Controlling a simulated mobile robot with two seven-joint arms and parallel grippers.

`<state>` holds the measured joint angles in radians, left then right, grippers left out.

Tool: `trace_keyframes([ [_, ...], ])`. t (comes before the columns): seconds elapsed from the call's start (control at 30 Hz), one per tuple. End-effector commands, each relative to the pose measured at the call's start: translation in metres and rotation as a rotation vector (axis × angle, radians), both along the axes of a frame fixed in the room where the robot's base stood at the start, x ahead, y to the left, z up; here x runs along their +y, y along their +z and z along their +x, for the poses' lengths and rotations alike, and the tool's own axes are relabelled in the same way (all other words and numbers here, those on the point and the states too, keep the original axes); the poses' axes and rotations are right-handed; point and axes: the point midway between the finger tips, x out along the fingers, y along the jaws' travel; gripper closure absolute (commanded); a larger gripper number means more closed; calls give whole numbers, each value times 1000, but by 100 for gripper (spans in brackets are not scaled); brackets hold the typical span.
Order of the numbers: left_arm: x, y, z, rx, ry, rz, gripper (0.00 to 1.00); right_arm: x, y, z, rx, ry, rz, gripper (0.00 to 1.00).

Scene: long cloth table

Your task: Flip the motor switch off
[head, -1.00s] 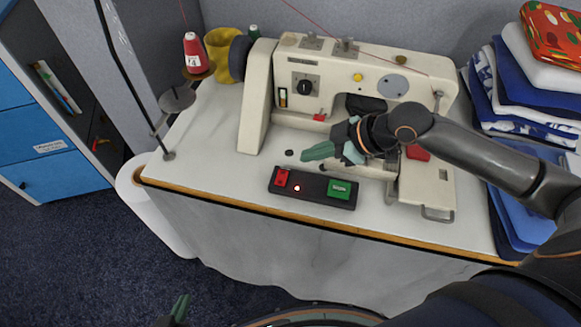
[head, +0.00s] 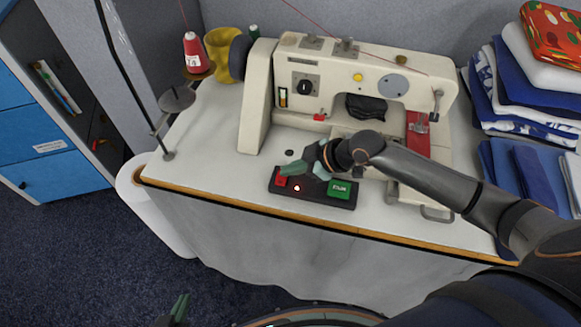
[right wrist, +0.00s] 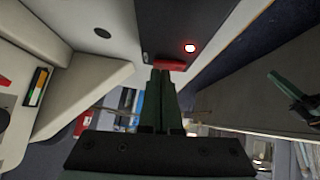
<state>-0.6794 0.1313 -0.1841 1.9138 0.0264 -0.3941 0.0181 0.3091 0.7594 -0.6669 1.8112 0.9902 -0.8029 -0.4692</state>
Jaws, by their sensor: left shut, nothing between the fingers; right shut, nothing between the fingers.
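The motor switch is a black box (head: 313,201) on the table near its front edge, with a red button (head: 280,181) at its left and a green button (head: 340,189) at its right. A small red light (head: 297,188) glows between them. My right gripper (head: 286,169) is shut and empty, its tips over the red button's back edge. In the right wrist view its fingers (right wrist: 159,78) reach to the red button (right wrist: 170,64); I cannot tell whether they touch. My left gripper (head: 181,307) is shut at the bottom edge, below the table front.
A cream sewing machine (head: 345,75) stands behind the box. A thread stand (head: 177,99) with a red spool (head: 194,52) is at the left. Folded cloth (head: 530,90) is stacked at the right. The tabletop (head: 205,130) left of the box is clear.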

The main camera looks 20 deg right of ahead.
Motion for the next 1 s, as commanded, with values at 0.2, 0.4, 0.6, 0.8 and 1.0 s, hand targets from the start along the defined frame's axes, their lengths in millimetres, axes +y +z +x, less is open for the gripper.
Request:
trace_keyframes([
  [0.2,0,-1,0,0,0,0,100,-1,-6,2,2,0,-1,100],
  [0.4,0,0,0,-1,0,0,100,-1,-6,1,4,1,-1,100],
  [0.6,0,7,0,-1,0,0,100,2,-4,-5,8,1,-1,100],
  [0.8,0,16,0,-1,0,0,100,8,-2,-12,8,2,0,100],
  [1.0,0,16,0,-1,0,0,100,8,-3,-12,5,1,1,100],
])
